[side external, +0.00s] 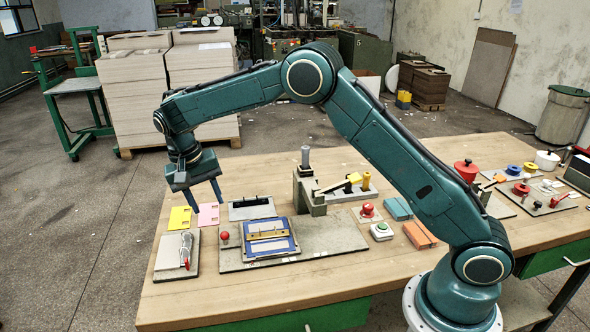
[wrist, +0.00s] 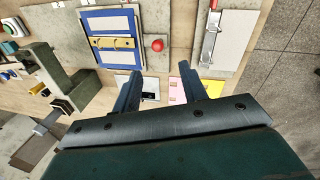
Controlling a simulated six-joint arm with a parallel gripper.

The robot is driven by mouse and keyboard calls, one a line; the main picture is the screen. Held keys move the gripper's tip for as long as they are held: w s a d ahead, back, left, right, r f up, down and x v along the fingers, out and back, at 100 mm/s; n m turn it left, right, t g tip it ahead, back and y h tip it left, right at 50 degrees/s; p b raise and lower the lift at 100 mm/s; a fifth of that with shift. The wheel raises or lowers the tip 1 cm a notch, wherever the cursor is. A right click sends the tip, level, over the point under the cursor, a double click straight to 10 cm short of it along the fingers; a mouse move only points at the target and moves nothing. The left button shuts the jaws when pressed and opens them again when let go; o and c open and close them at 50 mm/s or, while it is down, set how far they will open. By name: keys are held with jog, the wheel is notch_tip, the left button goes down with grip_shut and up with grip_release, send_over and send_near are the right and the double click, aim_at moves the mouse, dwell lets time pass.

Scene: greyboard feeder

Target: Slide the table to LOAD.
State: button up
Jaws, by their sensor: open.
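The sliding table, a blue plate (side external: 288,250) with pale pieces and a yellow-brown bar on it, sits on a grey base plate (side external: 335,236). It also shows in the wrist view (wrist: 115,27). A red ball knob (side external: 225,236) stands just left of the blue plate; it also shows in the wrist view (wrist: 157,45). My gripper (side external: 207,203) is open and empty, raised above the back left of the work area, apart from the knob and plate. Its fingers show in the wrist view (wrist: 159,70). No LOAD mark is readable.
A clip board (side external: 170,252) lies left of the base. Yellow (side external: 180,218) and pink (side external: 208,214) cards and a grey tray (side external: 251,209) lie behind it. A grey lever press (side external: 308,190) stands at the back right. A red button (side external: 367,210) is further right.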

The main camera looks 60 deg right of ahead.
jog(key=shift+w+a+r, duration=0.1)
jog(key=shift+a+r, duration=0.05)
jog(key=shift+r, duration=0.7)
jog(key=shift+w+a+r, duration=0.1)
jog(key=shift+a+r, duration=0.05)
jog(key=shift+r, duration=0.65)
jog(key=s+d+r+n+t, duration=0.2)
jog(key=s+d+r, duration=0.1)
jog(key=s+r, duration=0.5)
jog(key=s+d+r+n+t, duration=0.15)
jog(key=s+d+r, duration=0.25)
jog(key=s+r, duration=0.4)
jog(key=s+f+n+t+y, duration=0.1)
jog(key=s+f+n+t, duration=0.2)
jog(key=s, duration=1.7)
jog(key=shift+s+d+f+y, duration=0.15)
jog(key=shift+s+f+y, duration=0.1)
jog(key=shift+f+y, duration=0.25)
